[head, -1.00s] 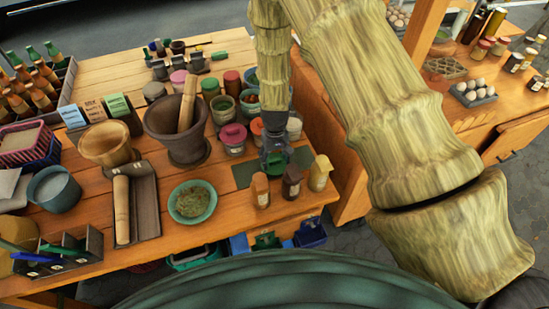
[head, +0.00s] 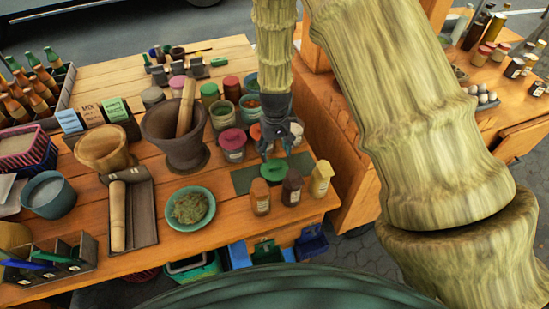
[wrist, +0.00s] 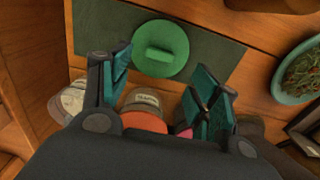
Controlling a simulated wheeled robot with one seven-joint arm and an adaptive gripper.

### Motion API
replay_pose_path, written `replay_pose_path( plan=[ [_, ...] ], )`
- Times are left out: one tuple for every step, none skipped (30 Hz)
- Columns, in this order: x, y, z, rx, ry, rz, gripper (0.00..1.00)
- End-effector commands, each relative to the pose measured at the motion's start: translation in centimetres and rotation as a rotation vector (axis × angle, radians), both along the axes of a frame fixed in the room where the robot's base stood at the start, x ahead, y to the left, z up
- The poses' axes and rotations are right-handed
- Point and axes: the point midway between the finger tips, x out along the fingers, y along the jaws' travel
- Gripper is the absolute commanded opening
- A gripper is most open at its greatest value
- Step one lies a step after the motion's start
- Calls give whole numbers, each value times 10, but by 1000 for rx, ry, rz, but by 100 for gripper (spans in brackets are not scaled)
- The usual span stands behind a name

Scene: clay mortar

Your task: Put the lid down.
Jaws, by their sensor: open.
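The green lid (head: 274,169) lies flat on the dark green mat (head: 244,180) near the table's right front. In the wrist view the round lid (wrist: 160,58) shows its raised bar handle, and the mat (wrist: 100,20) spreads out around it. My gripper (head: 277,150) is above and just behind the lid, pointing down. In the wrist view my gripper (wrist: 165,85) has its fingers spread wide with nothing between them, apart from the lid.
Small bottles (head: 291,188) stand close in front of the mat. Lidded jars (head: 233,144) are to its left and behind. A teal bowl of herbs (head: 190,208) and a mortar with pestle (head: 174,135) are farther left.

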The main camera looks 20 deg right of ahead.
Motion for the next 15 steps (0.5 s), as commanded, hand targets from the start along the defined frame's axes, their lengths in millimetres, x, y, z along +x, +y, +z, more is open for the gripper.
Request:
replay_pose_path(
  plan=[
    [0, 0, 4, 0, -1, 0, 62],
    [0, 0, 8, 0, -1, 0, 62],
    [0, 0, 13, 0, -2, -1, 62],
    [0, 0, 16, 0, -1, -1, 62],
    [0, 0, 19, 0, -1, -1, 62],
    [0, 0, 23, 0, -1, -1, 62],
    [0, 0, 26, 0, -1, 0, 62],
    [0, 0, 29, 0, -1, 0, 62],
    [0, 0, 33, 0, -2, 0, 62],
    [1, 0, 35, 0, -2, 0, 62],
    [0, 0, 38, 0, -1, 0, 62],
    [0, 0, 40, 0, 0, 0, 62],
    [0, 0, 41, 0, 0, -1, 62],
    [0, 0, 43, 0, 0, -1, 62],
    [0, 0, 45, 0, 0, -1, 62]
  ],
)
